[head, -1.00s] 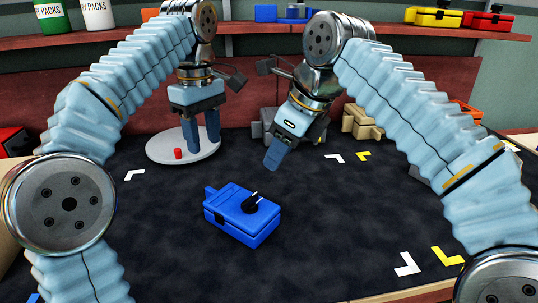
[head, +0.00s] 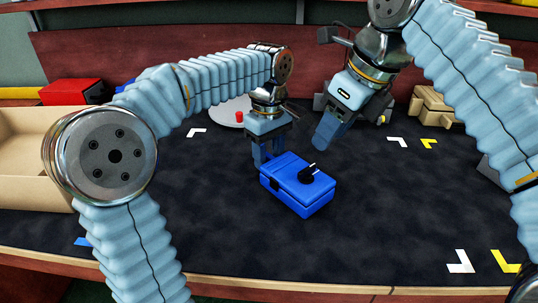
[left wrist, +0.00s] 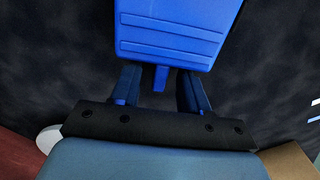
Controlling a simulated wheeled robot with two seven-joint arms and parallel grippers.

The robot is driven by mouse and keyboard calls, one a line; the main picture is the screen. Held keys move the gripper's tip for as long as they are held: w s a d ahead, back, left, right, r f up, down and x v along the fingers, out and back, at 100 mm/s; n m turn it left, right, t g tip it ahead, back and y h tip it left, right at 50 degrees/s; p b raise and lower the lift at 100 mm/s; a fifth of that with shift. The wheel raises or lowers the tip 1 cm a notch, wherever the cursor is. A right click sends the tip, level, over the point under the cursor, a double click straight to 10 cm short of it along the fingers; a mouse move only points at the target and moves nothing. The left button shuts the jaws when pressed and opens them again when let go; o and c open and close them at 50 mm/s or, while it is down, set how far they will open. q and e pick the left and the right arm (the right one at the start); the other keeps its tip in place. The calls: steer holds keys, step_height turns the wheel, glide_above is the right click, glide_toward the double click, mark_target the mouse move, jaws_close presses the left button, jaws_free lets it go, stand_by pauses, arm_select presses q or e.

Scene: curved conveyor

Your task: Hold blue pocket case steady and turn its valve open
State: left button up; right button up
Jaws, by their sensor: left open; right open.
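The blue pocket case (head: 300,195) lies flat on the dark mat, with a black valve knob (head: 308,174) on its top. In the left wrist view the case (left wrist: 170,35) fills the upper middle, with a small tab pointing toward my left gripper. My left gripper (head: 267,163) is open at the far left end of the case. In the left wrist view its two fingers (left wrist: 160,92) stand apart on either side of the tab, not closed on it. My right gripper (head: 324,143) is open and empty, above and behind the case; its finger gap is hard to see.
A round white plate (head: 229,113) with a red piece (head: 239,116) lies behind my left arm. A cardboard box (head: 30,160) and a red case (head: 75,92) stand at the left. A tan case (head: 436,106) is at the back right. The mat in front is clear.

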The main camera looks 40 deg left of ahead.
arm_select(q)
steer(key=shift+f, duration=0.35)
jaws_close()
stand_by(0.3)
stand_by(0.9)
